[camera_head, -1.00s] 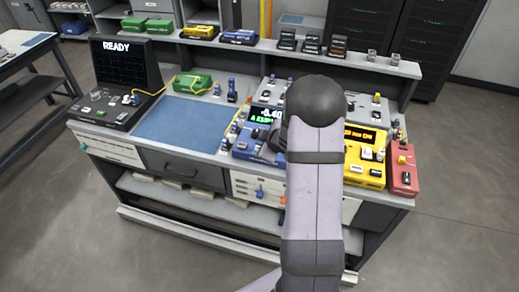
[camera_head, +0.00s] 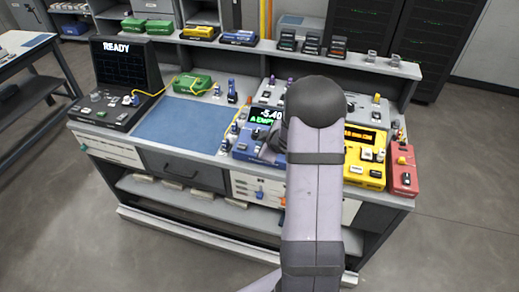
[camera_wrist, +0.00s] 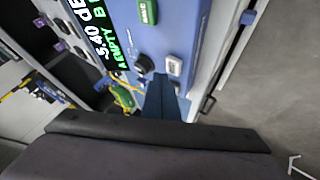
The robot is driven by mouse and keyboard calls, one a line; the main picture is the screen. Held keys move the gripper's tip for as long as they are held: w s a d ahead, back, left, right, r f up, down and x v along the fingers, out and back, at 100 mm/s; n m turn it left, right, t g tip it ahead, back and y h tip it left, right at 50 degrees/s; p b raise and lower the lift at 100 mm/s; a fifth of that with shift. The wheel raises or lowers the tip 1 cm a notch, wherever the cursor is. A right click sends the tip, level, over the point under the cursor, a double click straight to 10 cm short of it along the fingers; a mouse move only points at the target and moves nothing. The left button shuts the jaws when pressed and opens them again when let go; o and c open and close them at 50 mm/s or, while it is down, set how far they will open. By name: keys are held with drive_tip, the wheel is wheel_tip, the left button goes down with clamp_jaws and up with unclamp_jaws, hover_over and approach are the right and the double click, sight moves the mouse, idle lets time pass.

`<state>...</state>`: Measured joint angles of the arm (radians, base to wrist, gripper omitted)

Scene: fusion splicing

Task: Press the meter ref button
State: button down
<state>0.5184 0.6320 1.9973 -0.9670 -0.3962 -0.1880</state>
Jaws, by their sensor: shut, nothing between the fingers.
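The blue meter (camera_head: 243,152) stands on the bench; my arm covers its right part in the head view. In the wrist view the meter (camera_wrist: 185,25) shows a lit display (camera_wrist: 98,35) reading about -5.40 dB. Its face has a green button (camera_wrist: 147,12), a black knob (camera_wrist: 145,63) and a white button (camera_wrist: 174,66). The button lettering is too small to read surely. My gripper (camera_wrist: 160,78) is shut and empty, its fingertips at the meter face between the knob and the white button. I cannot tell whether they touch the white button.
A yellow device (camera_head: 362,172) and a red box (camera_head: 403,178) stand right of the meter. A blue mat (camera_head: 185,122) lies left, beside a black splicer (camera_head: 115,105) showing READY. The mat is clear.

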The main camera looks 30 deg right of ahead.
drive_tip(key=shift+f, duration=0.2)
idle(0.6)
drive_tip(key=shift+f+b, duration=0.25)
drive_tip(key=shift+b, duration=0.1)
drive_tip(key=shift+f+b, duration=0.35)
drive_tip(key=shift+f, duration=0.1)
idle(0.8)
drive_tip(key=shift+r, duration=0.2)
drive_tip(key=shift+r+p, duration=0.7)
drive_tip(key=shift+p, duration=0.25)
wheel_tip(320, 180, up, 5)
drive_tip(key=p, duration=0.5)
idle(0.8)
